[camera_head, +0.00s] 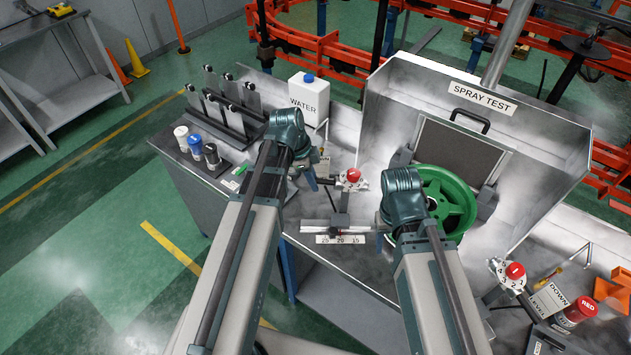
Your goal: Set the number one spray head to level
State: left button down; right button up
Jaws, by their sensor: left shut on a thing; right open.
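A red-capped spray head (352,175) with a pale numbered collar stands on the bench, left of the green wheel (446,200). A second red-capped head (515,271), with numbers around its collar, stands at the lower right. The marks on the caps are too small to read surely. My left gripper (312,180) is beside the first head, shut on what looks like its black handle (327,182); the wrist partly hides the grip. My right gripper (403,215) is open at the wheel's left side, its fingers mostly hidden by the wrist.
A scale strip (340,239) lies in front of the first head. A water jug (308,98), a black rack (225,112) and several small bottles (195,146) stand at the left. The spray test booth (553,135) rises behind the wheel. A DOWN/LEVEL card (548,299) and a red can (574,315) are at the lower right.

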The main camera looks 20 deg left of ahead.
pick_arm(q)
jog(key=shift+s+f+t+h+b, duration=0.1)
jog(key=shift+f+t+h+b, duration=0.2)
jog(key=shift+f+h+b, duration=0.7)
pick_arm(e)
notch_tip(320, 180, down, 3)
jog(key=shift+f, duration=0.15)
pick_arm(q)
jog(key=c, duration=0.8)
grip_release()
jog(key=shift+a, duration=0.1)
jog(key=shift+r, duration=0.1)
jog(key=shift+p+v, duration=6.2)
jog(key=shift+v, duration=0.7)
pick_arm(e)
notch_tip(320, 180, up, 12)
jog(key=shift+r, duration=0.25)
